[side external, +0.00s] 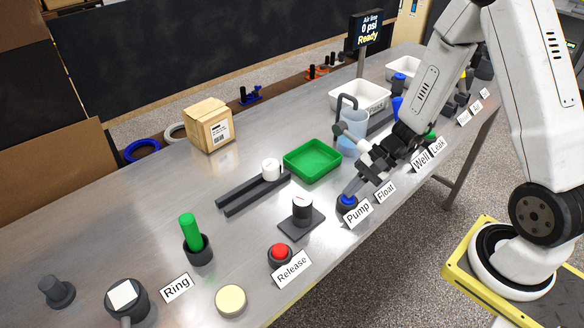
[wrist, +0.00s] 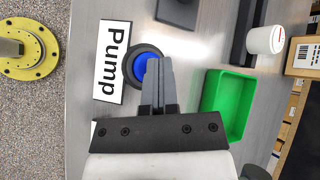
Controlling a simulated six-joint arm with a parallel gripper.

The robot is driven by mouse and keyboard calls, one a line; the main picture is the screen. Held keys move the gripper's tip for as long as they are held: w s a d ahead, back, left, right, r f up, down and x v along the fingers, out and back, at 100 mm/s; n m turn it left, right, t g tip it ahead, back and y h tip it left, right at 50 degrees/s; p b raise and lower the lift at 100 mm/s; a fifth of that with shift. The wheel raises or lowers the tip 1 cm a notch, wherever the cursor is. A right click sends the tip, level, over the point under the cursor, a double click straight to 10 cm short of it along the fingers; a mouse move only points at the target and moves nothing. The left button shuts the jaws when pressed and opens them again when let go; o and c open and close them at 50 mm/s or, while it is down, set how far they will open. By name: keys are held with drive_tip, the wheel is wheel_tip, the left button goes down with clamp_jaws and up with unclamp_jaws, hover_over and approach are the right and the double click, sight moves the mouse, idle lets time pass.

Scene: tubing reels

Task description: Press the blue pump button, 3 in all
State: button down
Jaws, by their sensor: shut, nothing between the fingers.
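The blue pump button (side external: 347,200) sits in a dark round housing by the "Pump" label (side external: 357,213), near the front edge of the table. It also shows in the wrist view (wrist: 139,66), partly hidden by my fingers. My gripper (side external: 352,190) is shut and empty, angled down with its fingertips right at the button. In the wrist view the closed fingertips (wrist: 159,62) overlap the button's right side. I cannot tell whether they touch it. The display (side external: 368,31) reads "Air line 0 psi Ready".
A green tray (side external: 312,158) stands behind the button. A black block on a plate (side external: 302,212) and a red release button (side external: 280,253) stand to the left. The "Float" label (side external: 385,192) is just right. A cardboard box (side external: 209,125) stands at the back left.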

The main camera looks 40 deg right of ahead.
drive_tip(key=shift+r, duration=0.95)
drive_tip(key=shift+r, duration=0.1)
drive_tip(key=shift+r, duration=2.4)
drive_tip(key=shift+r, duration=0.1)
idle(1.1)
drive_tip(key=shift+r, duration=1.8)
drive_tip(key=shift+f, duration=0.2)
drive_tip(key=shift+f, duration=4.25)
